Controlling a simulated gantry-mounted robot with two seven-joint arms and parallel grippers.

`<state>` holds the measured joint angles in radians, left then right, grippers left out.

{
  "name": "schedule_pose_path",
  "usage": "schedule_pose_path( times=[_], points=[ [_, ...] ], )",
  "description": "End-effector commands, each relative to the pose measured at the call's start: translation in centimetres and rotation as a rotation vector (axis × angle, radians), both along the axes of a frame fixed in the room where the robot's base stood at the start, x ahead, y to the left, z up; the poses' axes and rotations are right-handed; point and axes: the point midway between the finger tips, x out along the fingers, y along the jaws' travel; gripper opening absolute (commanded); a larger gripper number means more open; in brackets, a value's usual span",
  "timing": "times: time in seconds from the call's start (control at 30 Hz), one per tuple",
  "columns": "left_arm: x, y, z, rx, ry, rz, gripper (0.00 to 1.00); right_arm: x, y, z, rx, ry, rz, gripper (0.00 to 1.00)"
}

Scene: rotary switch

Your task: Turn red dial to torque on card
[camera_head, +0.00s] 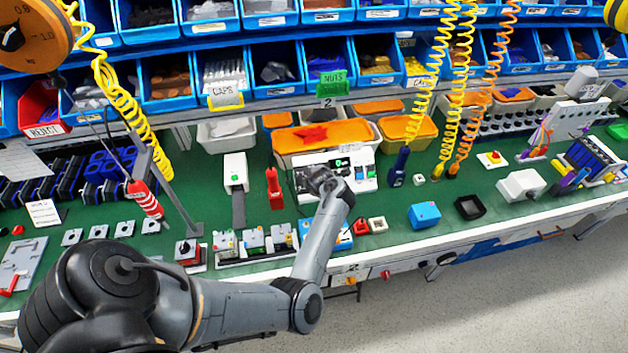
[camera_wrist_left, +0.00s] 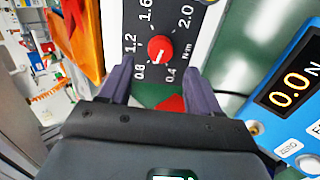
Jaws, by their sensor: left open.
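The red dial (camera_wrist_left: 160,49) sits on a dark scale panel (camera_wrist_left: 181,17) marked from 0.4 to 2.0 N·m in the left wrist view. In the head view, my left gripper (camera_head: 328,182) is over the white panel unit (camera_head: 362,172), and my arm hides the dial. A small white card (camera_head: 43,213) lies at the left of the bench; its text is unreadable.
A blue meter (camera_wrist_left: 290,100) reading 0.0 stands right of the dial in the wrist view. An orange tray (camera_head: 300,140) sits behind the panel unit. A red tool (camera_head: 274,188) stands left of it. The green bench (camera_head: 395,190) has some free room to the right.

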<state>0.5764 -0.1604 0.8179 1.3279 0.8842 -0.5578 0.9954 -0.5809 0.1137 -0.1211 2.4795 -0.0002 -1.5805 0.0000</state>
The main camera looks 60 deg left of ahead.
Motion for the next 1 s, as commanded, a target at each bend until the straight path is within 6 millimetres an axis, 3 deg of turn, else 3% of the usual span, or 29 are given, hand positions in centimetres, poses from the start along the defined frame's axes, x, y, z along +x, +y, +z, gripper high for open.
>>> schedule_pose_path(
  times=[0.33,0.77,1.0],
  points=[
    [1.1,2.7,-3.3,0.000,0.001,-0.001,0.63,0.0,-0.2,-0.8,-0.006,-0.001,0.002,0.43],
    [1.2,3.1,-3.7,0.000,-0.001,-0.001,0.63,0.0,-0.3,-0.9,-0.011,-0.002,0.006,0.43],
    [1.2,3.1,-3.7,0.000,-0.001,-0.001,0.27,0.0,-0.2,-0.9,-0.008,-0.002,0.003,0.43]
  ],
)
